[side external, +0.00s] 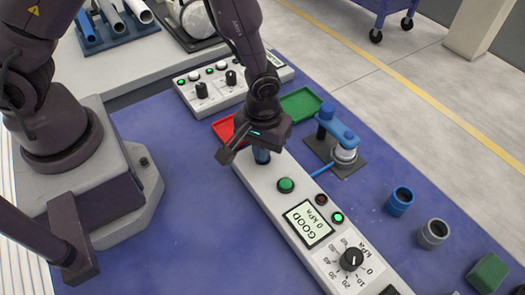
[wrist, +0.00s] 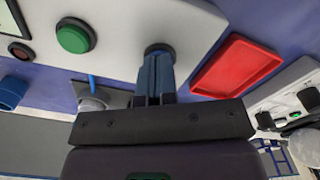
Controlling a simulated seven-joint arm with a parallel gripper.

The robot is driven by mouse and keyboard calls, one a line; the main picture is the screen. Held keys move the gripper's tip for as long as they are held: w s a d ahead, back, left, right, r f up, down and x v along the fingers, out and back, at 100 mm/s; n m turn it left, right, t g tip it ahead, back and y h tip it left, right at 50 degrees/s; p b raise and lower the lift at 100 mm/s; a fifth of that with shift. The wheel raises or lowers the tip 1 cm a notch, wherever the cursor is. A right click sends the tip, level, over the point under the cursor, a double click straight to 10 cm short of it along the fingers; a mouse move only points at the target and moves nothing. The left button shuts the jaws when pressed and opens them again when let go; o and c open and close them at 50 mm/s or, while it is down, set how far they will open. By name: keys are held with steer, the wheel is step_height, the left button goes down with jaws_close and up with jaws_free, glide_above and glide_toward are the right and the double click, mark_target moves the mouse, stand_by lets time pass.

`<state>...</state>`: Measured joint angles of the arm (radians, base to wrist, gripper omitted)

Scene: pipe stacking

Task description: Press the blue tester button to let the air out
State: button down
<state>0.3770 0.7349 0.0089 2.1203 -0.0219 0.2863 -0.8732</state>
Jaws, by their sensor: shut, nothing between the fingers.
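The tester (side external: 310,225) is a long light-grey panel on the blue table, with a green button (side external: 286,185), a display (side external: 308,223) reading GOOD and 0 kPa, and a black dial (side external: 351,258). My gripper (side external: 261,157) is shut and empty, pointing down at the panel's far end. In the wrist view my blue-grey fingertips (wrist: 157,58) are at a round dark button collar (wrist: 160,47). The blue button's cap is hidden behind them, so I cannot tell whether it is pressed. The green button (wrist: 75,36) stands to the left there.
A red tray (wrist: 236,66) lies beside the tester, with a green tray (side external: 301,103) behind. A blue clamp fixture (side external: 338,138) with a hose is close on the right. Blue (side external: 399,201) and grey (side external: 433,233) pipe pieces stand farther right.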

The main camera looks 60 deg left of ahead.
stand_by(0.3)
steer(key=shift+r, duration=3.45)
steer(key=shift+s+m, duration=0.1)
steer(key=shift+m, duration=0.2)
steer(key=s+a+r+m+t, duration=0.1)
steer(key=s+a+r+t, duration=0.1)
steer(key=r, duration=0.6)
steer(key=s+a+r+m+t, duration=0.1)
steer(key=s+a+r+m, duration=0.1)
steer(key=s+a+r, duration=0.3)
steer(key=s+a+r+m+t, duration=0.2)
steer(key=s+a+r, duration=0.2)
steer(key=r, duration=0.7)
steer(key=shift+a+t, duration=0.3)
steer(key=shift+a, duration=0.2)
